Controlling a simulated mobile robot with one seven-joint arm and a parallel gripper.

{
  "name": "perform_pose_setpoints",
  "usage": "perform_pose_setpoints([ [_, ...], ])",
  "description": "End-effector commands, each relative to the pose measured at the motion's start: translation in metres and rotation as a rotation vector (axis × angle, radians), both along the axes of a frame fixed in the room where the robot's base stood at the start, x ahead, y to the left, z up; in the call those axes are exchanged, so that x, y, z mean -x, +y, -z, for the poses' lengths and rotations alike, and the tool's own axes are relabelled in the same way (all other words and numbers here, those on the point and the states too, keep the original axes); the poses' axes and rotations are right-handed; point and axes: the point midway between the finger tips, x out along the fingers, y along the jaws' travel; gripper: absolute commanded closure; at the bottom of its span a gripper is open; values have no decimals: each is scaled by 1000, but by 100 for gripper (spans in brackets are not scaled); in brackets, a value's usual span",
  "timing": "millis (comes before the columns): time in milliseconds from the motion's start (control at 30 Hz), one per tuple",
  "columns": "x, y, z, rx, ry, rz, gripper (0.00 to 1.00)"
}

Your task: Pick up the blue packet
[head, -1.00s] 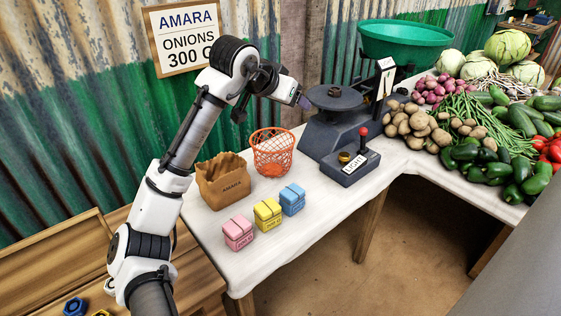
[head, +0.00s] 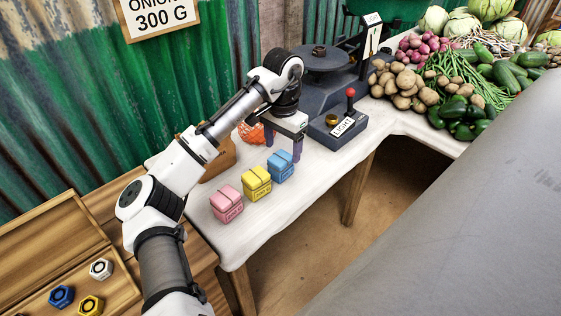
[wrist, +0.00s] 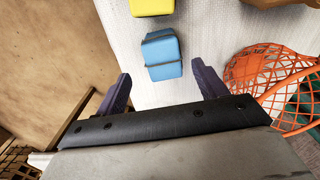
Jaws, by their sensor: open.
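The blue packet (head: 281,166) stands on the white table at the right end of a row, next to the yellow packet (head: 257,184) and the pink packet (head: 227,204). My gripper (head: 283,149) is open and empty, pointing down just above and behind the blue packet in the head view. In the wrist view the blue packet (wrist: 162,55) lies ahead of the two spread fingers (wrist: 165,86), roughly centred between them and not held. Part of the yellow packet (wrist: 152,6) shows beyond it.
A dark balance scale (head: 325,85) with a red-knobbed lever box (head: 338,124) stands to the right. The brown paper bag (head: 218,160) is partly behind my arm. Vegetables fill the back right.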

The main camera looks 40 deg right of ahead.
Motion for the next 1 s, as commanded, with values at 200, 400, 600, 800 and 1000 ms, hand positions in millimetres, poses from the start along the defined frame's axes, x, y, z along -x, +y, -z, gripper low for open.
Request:
perform_pose_setpoints([
  [200,-4,4,26,-2,0,-2,29],
  [400,-4,4,50,0,1,0,29],
  [600,-4,3,52,2,1,0,29],
  [800,-4,3,52,1,1,0,47],
  [1000,-4,3,52,1,1,0,74],
])
